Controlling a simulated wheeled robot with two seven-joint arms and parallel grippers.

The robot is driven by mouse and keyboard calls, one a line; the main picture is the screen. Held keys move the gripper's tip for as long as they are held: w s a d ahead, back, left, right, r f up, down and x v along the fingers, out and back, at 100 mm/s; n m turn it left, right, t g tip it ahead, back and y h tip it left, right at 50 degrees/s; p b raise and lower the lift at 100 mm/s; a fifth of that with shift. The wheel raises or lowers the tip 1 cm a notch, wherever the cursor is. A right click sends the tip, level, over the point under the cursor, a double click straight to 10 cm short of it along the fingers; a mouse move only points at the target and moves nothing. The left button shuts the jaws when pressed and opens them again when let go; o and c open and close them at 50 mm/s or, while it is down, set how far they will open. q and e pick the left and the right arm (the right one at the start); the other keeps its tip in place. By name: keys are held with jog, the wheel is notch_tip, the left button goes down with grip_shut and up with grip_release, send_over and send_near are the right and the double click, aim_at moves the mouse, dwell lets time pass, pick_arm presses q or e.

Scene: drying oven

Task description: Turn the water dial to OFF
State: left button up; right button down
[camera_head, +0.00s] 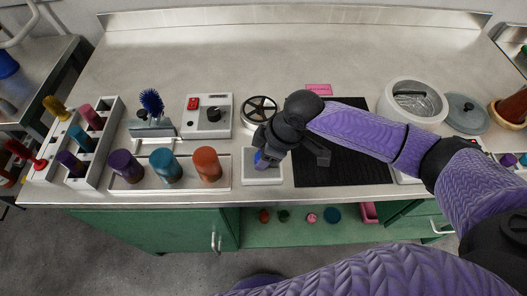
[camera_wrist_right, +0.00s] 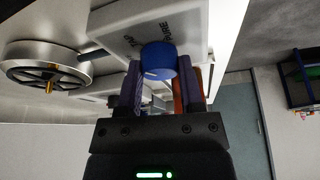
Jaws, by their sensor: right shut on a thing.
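The water dial is a round blue knob (camera_wrist_right: 158,60) on a white panel (camera_wrist_right: 128,25) in the right wrist view. Dark lettering is printed on the panel beside the knob, partly covered by it; I cannot read OFF. In the head view, the white panel (camera_head: 262,178) sits near the counter's front edge, and a bit of the blue knob (camera_head: 260,158) shows under my right gripper (camera_head: 265,158). The right gripper's two fingers lie on either side of the knob and are shut on it. My left gripper is not in view.
A spoked handwheel (camera_head: 259,108) stands just behind the panel. A white box (camera_head: 208,128) with a black knob is to its left. A tray (camera_head: 183,188) of three coloured cylinders is close on the left. A black mat (camera_head: 345,172) lies right. The back counter is clear.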

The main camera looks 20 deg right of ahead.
jog(key=shift+n+g+p, duration=0.3)
jog(key=shift+n+g, duration=0.1)
jog(key=shift+n, duration=0.7)
jog(key=shift+w+n+g+y, duration=0.1)
jog(key=shift+n+g+y, duration=0.2)
jog(key=shift+n, duration=0.6)
jog(key=n+g+b, duration=0.1)
jog(key=n, duration=0.2)
jog(key=shift+n, duration=0.3)
jog(key=shift+w+n+g+b, duration=0.1)
jog(key=shift+n+g+b, duration=0.35)
jog(key=shift+n+g, duration=0.85)
jog(key=shift+n+t, duration=0.4)
jog(key=shift+n, duration=0.2)
jog(key=shift+c, duration=1.2)
grip_release()
jog(key=shift+h, duration=0.4)
